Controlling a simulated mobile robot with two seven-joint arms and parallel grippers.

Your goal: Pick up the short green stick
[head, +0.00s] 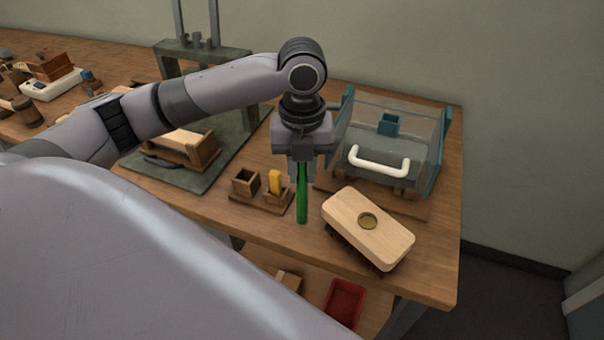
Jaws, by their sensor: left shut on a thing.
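The short green stick (302,200) is upright below my left gripper (301,170). The gripper points down and is shut on the stick's upper part, which its fingers partly hide. The stick's lower end shows in front of the tabletop, just right of a small wooden holder. I cannot tell whether that end touches the table. My right gripper is not in view.
A wooden holder (246,181) with a yellow piece (275,182) stands just left of the stick. A wooden brush block (369,226) lies to the right. A clear case with a white handle (379,160) stands behind. A red tray (345,301) is below the table edge.

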